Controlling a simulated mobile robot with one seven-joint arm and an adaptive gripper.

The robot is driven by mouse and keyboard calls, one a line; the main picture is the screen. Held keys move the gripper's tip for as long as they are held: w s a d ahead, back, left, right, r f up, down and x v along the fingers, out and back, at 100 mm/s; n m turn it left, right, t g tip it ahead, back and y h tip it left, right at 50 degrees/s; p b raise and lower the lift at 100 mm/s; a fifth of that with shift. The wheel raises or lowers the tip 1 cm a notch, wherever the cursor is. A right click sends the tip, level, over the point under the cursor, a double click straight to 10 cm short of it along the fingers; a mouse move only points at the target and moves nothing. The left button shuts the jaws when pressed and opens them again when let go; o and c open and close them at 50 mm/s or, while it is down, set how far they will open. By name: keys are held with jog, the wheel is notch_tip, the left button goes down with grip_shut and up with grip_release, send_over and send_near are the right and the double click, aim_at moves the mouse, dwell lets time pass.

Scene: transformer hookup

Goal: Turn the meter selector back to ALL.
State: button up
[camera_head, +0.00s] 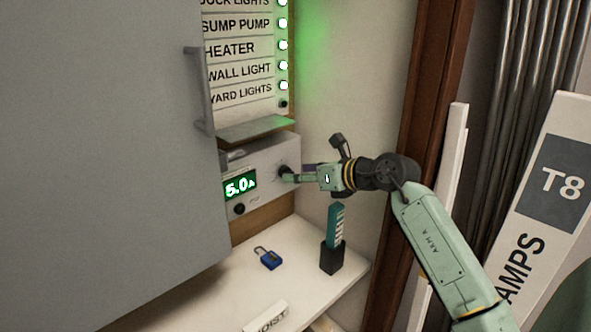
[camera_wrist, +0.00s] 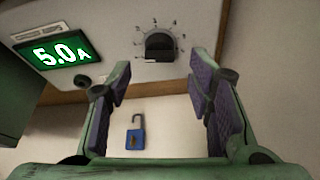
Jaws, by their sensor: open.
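The meter (camera_head: 262,172) is a pale box on the wall with a green display reading 5.0A (camera_head: 240,186); the display also shows in the wrist view (camera_wrist: 60,50). Its selector (camera_wrist: 159,46) is a dark knob with an arc of marks around its top; the labels are too small to read, so I cannot tell which position it points to. My gripper (camera_wrist: 160,82) is open, and the knob shows just beyond its fingertips, roughly centred between them. In the head view my gripper (camera_head: 291,178) is at the meter's right face and partly hides the knob.
A blue padlock (camera_head: 268,259) with a raised shackle lies on the white shelf (camera_head: 225,285). A black holder (camera_head: 332,257) with a teal object stands to its right. A large grey door (camera_head: 110,130) is on the left. A second dark knob (camera_head: 239,209) sits below the display.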

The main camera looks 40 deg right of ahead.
aim_at(286, 173)
jog(key=shift+x, duration=1.2)
grip_shut()
jog(key=shift+f, duration=0.1)
